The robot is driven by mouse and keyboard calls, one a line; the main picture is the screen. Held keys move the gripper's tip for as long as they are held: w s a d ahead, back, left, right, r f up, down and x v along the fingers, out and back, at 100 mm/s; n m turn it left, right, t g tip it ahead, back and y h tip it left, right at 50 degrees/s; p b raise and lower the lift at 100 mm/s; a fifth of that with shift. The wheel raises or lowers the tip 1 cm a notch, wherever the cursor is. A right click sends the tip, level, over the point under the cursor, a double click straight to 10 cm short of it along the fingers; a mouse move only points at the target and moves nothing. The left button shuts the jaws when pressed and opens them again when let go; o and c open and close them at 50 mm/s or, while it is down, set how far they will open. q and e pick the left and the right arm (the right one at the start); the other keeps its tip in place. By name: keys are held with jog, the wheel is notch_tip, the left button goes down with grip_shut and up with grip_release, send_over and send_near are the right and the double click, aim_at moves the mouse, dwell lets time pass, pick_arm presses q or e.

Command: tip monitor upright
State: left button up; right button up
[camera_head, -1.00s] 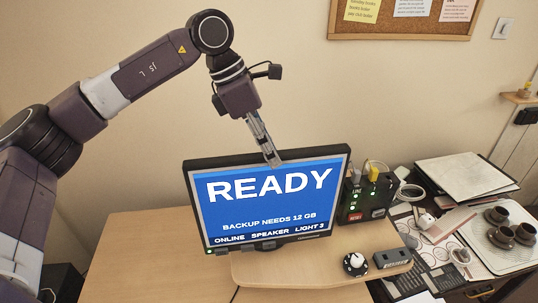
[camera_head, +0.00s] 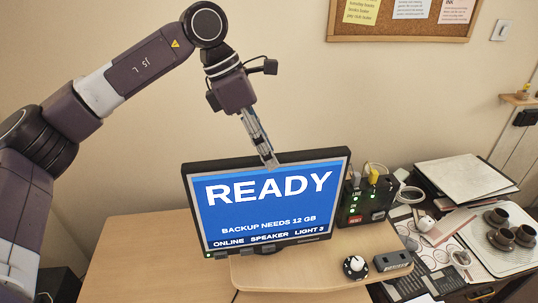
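The monitor (camera_head: 262,205) stands on the wooden desk, its lit blue screen facing me and reading READY. It looks nearly upright; a slight lean cannot be ruled out. My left gripper (camera_head: 271,162) points down at the monitor's top edge, a little right of its middle. Its fingertips overlap the top of the screen in the picture. The fingers look close together, but I cannot tell whether they pinch the edge or only touch it. My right gripper is not in view.
A black box with green lights and cables (camera_head: 365,200) stands close right of the monitor. A round knob (camera_head: 355,266) and a small dark switch block (camera_head: 393,261) sit in front. A tray with brown cups (camera_head: 482,243) and papers lie at right. The desk's left part (camera_head: 140,255) is bare.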

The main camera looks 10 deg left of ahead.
pick_arm(q)
jog(key=v, duration=1)
jog(key=shift+s+r, duration=0.15)
